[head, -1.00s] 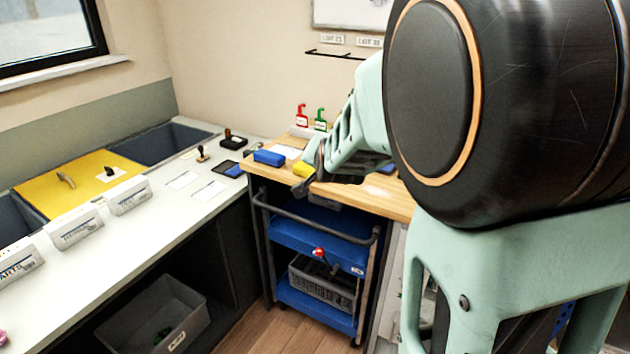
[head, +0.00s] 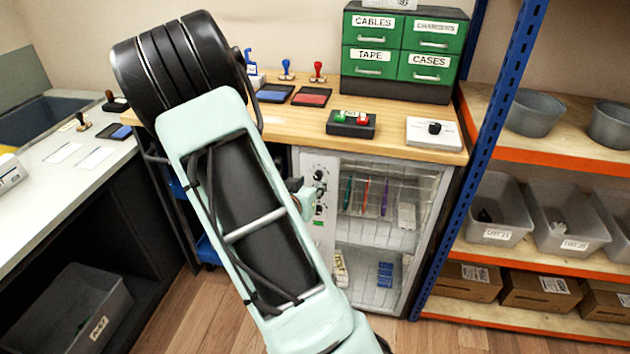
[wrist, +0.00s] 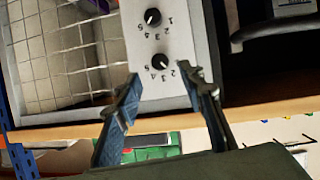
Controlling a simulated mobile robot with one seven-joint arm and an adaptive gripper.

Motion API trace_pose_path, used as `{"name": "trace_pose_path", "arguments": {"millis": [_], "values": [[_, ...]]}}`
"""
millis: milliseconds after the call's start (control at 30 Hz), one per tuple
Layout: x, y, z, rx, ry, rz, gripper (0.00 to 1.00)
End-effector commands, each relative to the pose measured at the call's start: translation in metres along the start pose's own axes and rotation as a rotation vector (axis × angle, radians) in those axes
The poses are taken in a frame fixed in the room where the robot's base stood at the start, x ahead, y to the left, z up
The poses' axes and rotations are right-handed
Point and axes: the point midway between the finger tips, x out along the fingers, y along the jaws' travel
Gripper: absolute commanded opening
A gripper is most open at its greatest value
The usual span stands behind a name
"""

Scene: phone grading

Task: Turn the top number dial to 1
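The top number dial is a black knob (wrist: 160,61) on a white panel (wrist: 185,40), ringed by small numerals. The wrist view looks upside down, so this dial is the lower of the two there. The number its mark points to is too small to tell. A second black dial (wrist: 153,16) sits beyond it. In the head view the top dial (head: 319,174) is on the panel left of the wire cabinet door. My gripper (wrist: 165,90) is open and empty; its two blue-padded fingers are spread towards the top dial, apart from it. In the head view my arm mostly hides it.
A wooden counter (head: 400,130) overhangs the panel. A wire-fronted cabinet (head: 390,215) stands right of the panel. A blue shelf post (head: 480,170) is farther right.

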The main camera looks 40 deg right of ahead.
Motion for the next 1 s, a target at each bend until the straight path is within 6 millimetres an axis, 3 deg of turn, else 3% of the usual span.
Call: {"name": "trace_pose_path", "arguments": {"millis": [100, 300, 700, 1000], "values": [[0.025, 0.001, 0.001, 0.001, 0.0, 0.003, 0.37], [0.05, 0.0, 0.001, 0.001, -0.001, 0.001, 0.37], [0.058, -0.001, 0.0, 0.001, -0.001, -0.002, 0.37], [0.058, -0.001, 0.0, 0.001, -0.001, -0.002, 0.05]]}}
